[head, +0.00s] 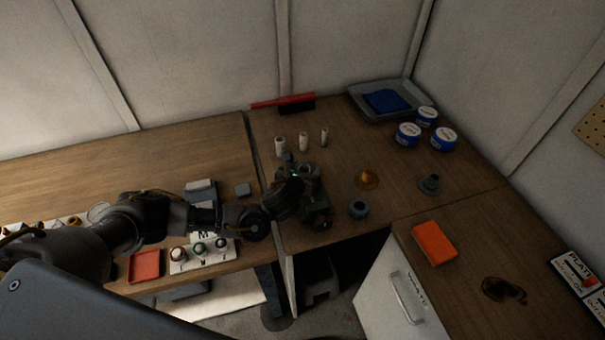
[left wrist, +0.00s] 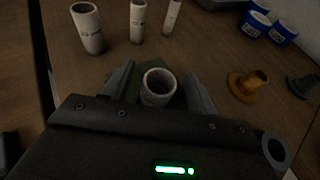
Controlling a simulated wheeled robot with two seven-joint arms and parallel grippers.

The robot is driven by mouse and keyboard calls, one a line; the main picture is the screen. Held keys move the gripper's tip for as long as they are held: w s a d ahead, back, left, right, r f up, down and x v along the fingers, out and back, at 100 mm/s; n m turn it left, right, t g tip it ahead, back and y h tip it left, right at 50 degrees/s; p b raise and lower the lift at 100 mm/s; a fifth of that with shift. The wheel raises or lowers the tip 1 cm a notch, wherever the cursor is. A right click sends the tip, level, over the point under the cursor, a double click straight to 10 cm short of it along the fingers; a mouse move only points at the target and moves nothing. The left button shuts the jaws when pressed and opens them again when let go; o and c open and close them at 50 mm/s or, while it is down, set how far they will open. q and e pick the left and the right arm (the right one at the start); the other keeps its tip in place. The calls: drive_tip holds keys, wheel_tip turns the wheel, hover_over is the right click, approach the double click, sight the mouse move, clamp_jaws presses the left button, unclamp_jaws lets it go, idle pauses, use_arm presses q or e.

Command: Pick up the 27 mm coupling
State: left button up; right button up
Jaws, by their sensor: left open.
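A short pale hollow cylinder (left wrist: 158,86), which looks like a coupling, stands between the fingers of my left gripper (left wrist: 160,82) in the left wrist view. The fingers are open, one on each side of it, with gaps showing. Its marking is too small to read, so I cannot tell its size. In the head view the left gripper (head: 303,170) reaches over the middle table and mostly hides this cylinder. Three pale labelled tubes stand behind it: a wide one (head: 280,146), a middle one (head: 303,141) and a thin one (head: 324,137). My right gripper is not in view.
An amber flanged cone (head: 367,178), a grey flanged part (head: 430,184) and a dark grey ring (head: 358,209) lie right of the gripper. Blue-and-white tubs (head: 443,140) and a grey tray (head: 405,115) stand at the back right. An orange block (head: 434,243) lies on the right table.

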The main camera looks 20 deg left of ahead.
use_arm(q)
drive_tip(key=shift+x, duration=0.75)
drive_tip(key=c, duration=1.1)
drive_tip(key=shift+o, duration=0.2)
drive_tip(key=shift+r, duration=0.15)
